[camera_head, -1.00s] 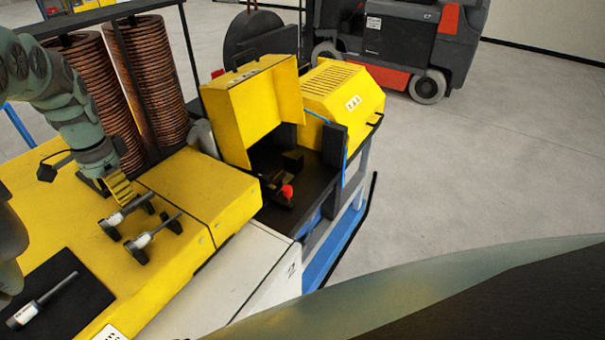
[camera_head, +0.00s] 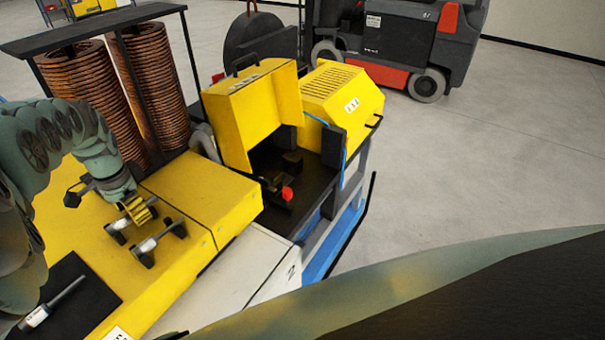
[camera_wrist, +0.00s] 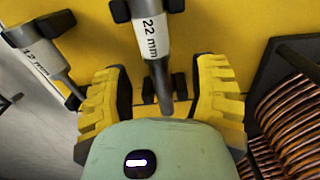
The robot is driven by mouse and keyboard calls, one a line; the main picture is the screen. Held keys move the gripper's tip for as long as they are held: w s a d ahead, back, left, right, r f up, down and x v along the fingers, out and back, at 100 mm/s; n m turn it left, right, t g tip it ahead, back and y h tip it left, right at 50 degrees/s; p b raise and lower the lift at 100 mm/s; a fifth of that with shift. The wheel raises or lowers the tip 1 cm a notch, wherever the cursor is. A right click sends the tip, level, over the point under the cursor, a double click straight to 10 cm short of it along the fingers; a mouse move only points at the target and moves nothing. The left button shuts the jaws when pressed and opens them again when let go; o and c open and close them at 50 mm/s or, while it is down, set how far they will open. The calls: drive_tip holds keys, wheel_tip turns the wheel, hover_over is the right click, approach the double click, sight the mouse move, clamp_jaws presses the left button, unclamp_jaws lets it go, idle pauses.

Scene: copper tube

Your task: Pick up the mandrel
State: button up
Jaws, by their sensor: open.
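Two silver mandrels with white labels lie on black supports on the yellow bench top. The far one, marked 22 mm (camera_wrist: 153,38), lies lengthwise between my fingers in the wrist view; its thick end also shows in the head view (camera_head: 118,225). The nearer one (camera_head: 158,240) lies beside it, and shows at the left in the wrist view (camera_wrist: 40,52) with a label that seems to read 12 mm. My gripper (camera_head: 140,209) has yellow ribbed fingers, spread on both sides of the 22 mm mandrel in the wrist view (camera_wrist: 163,80). I cannot tell its height above it.
Another mandrel (camera_head: 52,302) lies on a black mat (camera_head: 88,307) at the lower left. Copper coils (camera_head: 150,85) stand on a rack behind the arm. A yellow machine with a raised cover (camera_head: 240,110) stands to the right. A forklift (camera_head: 400,45) is beyond it.

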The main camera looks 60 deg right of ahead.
drive_tip(key=shift+f, duration=0.35)
drive_tip(key=shift+c, duration=0.2)
drive_tip(key=shift+a, duration=0.1)
clamp_jaws()
